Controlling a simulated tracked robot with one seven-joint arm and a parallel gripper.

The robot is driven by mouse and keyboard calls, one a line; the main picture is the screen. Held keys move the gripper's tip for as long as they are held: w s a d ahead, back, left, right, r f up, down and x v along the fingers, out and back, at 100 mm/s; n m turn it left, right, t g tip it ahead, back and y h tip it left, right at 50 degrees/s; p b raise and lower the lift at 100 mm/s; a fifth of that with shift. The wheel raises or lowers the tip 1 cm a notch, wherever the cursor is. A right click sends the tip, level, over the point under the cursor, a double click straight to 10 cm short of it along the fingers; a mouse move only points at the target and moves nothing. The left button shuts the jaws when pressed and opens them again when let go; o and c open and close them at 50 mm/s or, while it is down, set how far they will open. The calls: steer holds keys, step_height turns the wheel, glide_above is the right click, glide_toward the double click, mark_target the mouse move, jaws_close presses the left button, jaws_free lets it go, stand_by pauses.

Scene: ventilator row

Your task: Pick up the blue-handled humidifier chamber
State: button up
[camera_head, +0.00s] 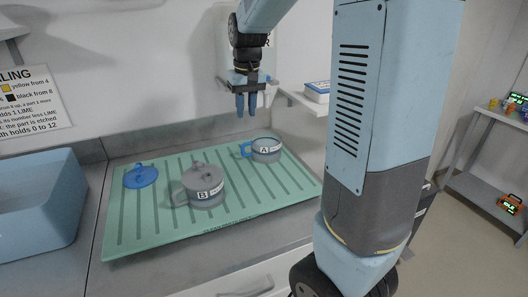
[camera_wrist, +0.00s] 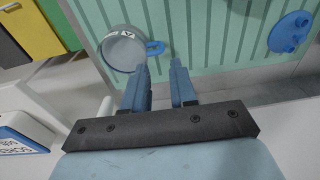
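The blue-handled humidifier chamber (camera_head: 267,150) is a grey open-topped cup marked "A". It stands upright on the green mat (camera_head: 135,232), at its back right. Its blue handle (camera_head: 246,150) points left in the head view. In the wrist view, the chamber (camera_wrist: 122,52) is at the upper left, with its handle (camera_wrist: 156,47) just beyond the fingertips. My gripper (camera_head: 246,108) hangs above and slightly left of the chamber, fingers pointing down. It also shows in the wrist view (camera_wrist: 160,72), with a clear gap between the fingers and nothing held.
A grey-handled chamber marked "B" (camera_head: 204,186), with a grey top, stands mid-mat. A blue lid (camera_head: 141,176) lies at the mat's left; a blue basin (camera_head: 38,212) is further left. A box (camera_head: 317,92) sits on a white shelf at right. The mat's front is clear.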

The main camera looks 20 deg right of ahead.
mark_target(243, 158)
steer(key=shift+g, duration=0.5)
steer(key=w+f, duration=0.1)
steer(key=f, duration=0.4)
steer(key=w+f, duration=0.2)
steer(key=f, duration=0.4)
steer(key=w+f, duration=0.1)
steer(key=f, duration=0.5)
steer(key=shift+w+a, duration=0.15)
steer(key=shift+w, duration=0.05)
jaws_close()
stand_by(0.7)
